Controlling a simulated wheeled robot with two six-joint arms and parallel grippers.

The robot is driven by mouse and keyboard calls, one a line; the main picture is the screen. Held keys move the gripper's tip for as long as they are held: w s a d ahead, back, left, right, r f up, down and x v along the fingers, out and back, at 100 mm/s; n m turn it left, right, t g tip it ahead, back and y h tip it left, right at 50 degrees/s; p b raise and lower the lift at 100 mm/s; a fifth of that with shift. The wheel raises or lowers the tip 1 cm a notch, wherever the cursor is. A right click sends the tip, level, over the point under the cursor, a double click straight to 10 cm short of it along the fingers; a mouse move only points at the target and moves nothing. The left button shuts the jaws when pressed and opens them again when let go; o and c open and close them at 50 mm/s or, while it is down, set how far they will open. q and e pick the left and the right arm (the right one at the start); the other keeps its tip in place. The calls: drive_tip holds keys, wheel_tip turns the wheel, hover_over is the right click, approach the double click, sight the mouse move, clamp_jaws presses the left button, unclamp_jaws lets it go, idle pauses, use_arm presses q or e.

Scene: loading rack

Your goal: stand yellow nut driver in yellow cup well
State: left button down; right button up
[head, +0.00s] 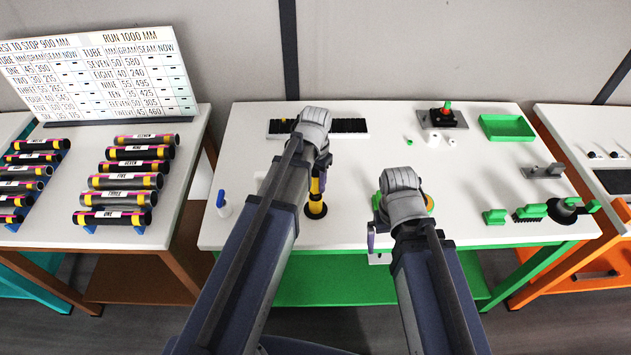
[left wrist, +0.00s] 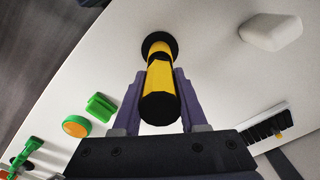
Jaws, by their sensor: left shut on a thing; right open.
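The yellow nut driver (head: 314,187), with black bands, is upright or nearly so between the fingers of my left gripper (head: 319,176). The left wrist view shows the nut driver (left wrist: 161,78) with its black end nearest the camera and the left gripper (left wrist: 161,88) shut on it. Its far end meets a round black cup well (head: 316,210) on the white table, which also shows in the left wrist view (left wrist: 149,39). I cannot tell how deep it sits. My right gripper (head: 376,230) is open over the table, mostly hidden by its wrist.
An orange-and-green round piece (left wrist: 76,126) lies partly behind my right wrist. A black slotted strip (head: 348,126) is at the back. A green tray (head: 507,128) and several green pieces stand at the right.

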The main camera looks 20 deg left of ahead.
sight(316, 171)
use_arm(q)
drive_tip(key=shift+f, duration=0.15)
drive_tip(key=shift+c, duration=1.8)
unclamp_jaws()
wheel_tip(316, 171, up, 8)
drive_tip(key=p, duration=0.7)
drive_tip(key=shift+p, duration=0.35)
drive_tip(key=shift+f, duration=0.2)
